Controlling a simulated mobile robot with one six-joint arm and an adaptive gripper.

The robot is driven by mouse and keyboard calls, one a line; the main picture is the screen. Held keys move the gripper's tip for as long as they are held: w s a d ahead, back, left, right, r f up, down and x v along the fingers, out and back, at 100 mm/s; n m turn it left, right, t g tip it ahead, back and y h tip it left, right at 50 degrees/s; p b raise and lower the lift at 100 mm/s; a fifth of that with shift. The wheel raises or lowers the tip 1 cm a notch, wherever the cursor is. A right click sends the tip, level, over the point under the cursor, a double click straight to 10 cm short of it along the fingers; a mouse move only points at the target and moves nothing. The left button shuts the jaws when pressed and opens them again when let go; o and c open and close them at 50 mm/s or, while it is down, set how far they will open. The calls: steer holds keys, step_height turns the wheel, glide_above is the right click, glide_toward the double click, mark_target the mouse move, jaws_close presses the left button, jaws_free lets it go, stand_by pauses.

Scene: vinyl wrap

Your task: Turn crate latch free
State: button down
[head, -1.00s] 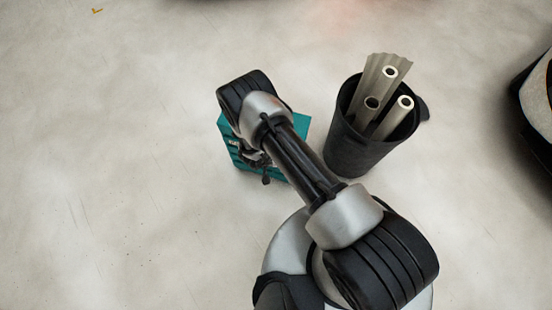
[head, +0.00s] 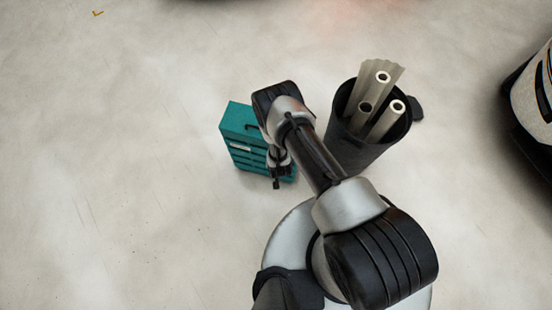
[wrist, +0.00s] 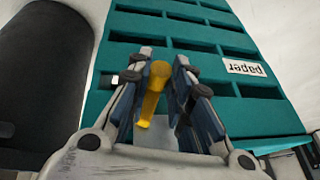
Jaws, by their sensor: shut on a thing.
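The teal crate (head: 241,118) stands on the floor in the head view, partly hidden behind my arm. It has dark horizontal slots and a black handle on top. In the wrist view its slotted front (wrist: 215,65) fills the right side. A yellow latch (wrist: 154,92) stands between my fingers, tilted a little. My gripper (wrist: 163,60) is shut on the yellow latch, close in front of the crate. In the head view my gripper (head: 276,180) is at the crate's lower right front; the latch cannot be made out there.
A dark bin (head: 352,150) holding pale rolls (head: 391,119) stands right of the crate, close to my arm. It is probably the dark cylinder (wrist: 40,85) in the wrist view. A vehicle (head: 535,110) is at the right edge.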

steer(key=shift+s+d+f+m+t+y, duration=0.1)
steer(key=shift+d+m+t+y, duration=0.25)
steer(key=shift+y, duration=0.65)
steer(key=shift+d+f+m+t+y+b, duration=0.15)
steer(key=shift+m+t+y+b, duration=0.3)
steer(key=shift+y+b, duration=0.75)
steer(key=shift+d+f+m+t+y+b, duration=0.1)
steer(key=shift+d+f+t+y+b, duration=0.1)
steer(key=shift+t+y+b, duration=0.75)
steer(key=shift+d+f+m+t+y+b, duration=0.15)
steer(key=shift+m+t+y+b, duration=0.15)
steer(key=shift+y+b, duration=1.15)
steer(key=c, duration=1.4)
jaws_free()
steer(key=shift+c, duration=0.2)
steer(key=shift+s, duration=0.1)
steer(key=shift+s, duration=0.1)
